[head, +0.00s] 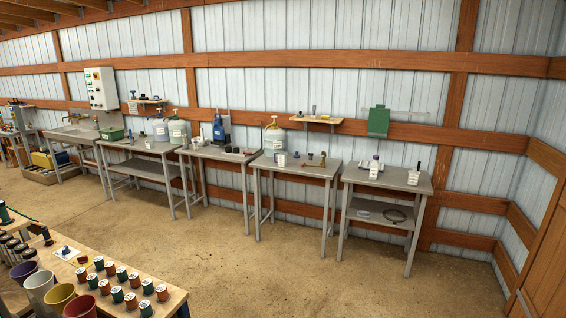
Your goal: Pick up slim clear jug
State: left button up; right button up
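Several large jugs stand far off on the grey benches along the back wall. A pale, translucent jug with a label (160,130) and a greenish jug (177,132) stand side by side on a left bench. A whitish jug with a yellowish top (274,138) stands on a bench near the middle. They are too small to tell surely which one is the slim clear jug. Neither of my grippers is in view.
A near table (170,303) at the lower left holds several spools (131,301) and cups (84,306). The concrete floor (255,275) between it and the benches is clear. A bench (420,184) at the right holds small bottles.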

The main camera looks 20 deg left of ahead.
aim_at(282, 157)
jog(key=u, duration=0.6)
jog(key=i, duration=4.45)
jog(key=u, duration=1.15)
jog(key=i, duration=3.05)
jog(key=z, duration=2.1)
